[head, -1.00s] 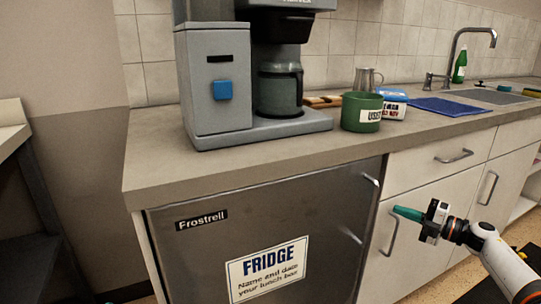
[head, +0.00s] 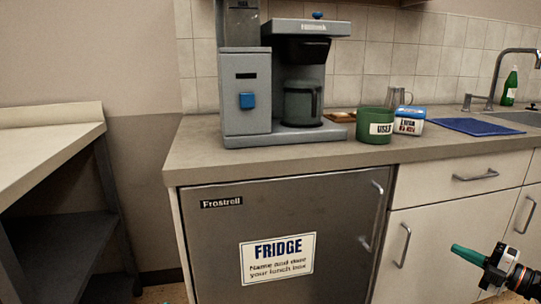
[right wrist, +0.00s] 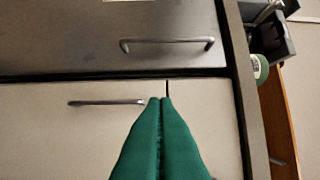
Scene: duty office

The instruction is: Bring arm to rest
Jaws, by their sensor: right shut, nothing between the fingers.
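My right gripper (head: 467,255) is at the lower right of the head view, in front of the white cupboard door (head: 440,240). Its green fingers are closed together with nothing between them. In the right wrist view the fingers (right wrist: 162,105) point at a pale front with a bar handle (right wrist: 105,102). I cannot tell the gap between the fingertips and that front. My left gripper does not show in either view.
A grey coffee machine (head: 245,100) stands on the counter (head: 210,150) above the fridge (head: 220,225). Beside it are a green container (head: 373,137), a small blue-lidded box (head: 411,127) and a blue cloth (head: 475,126). A side table (head: 50,130) stands at left.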

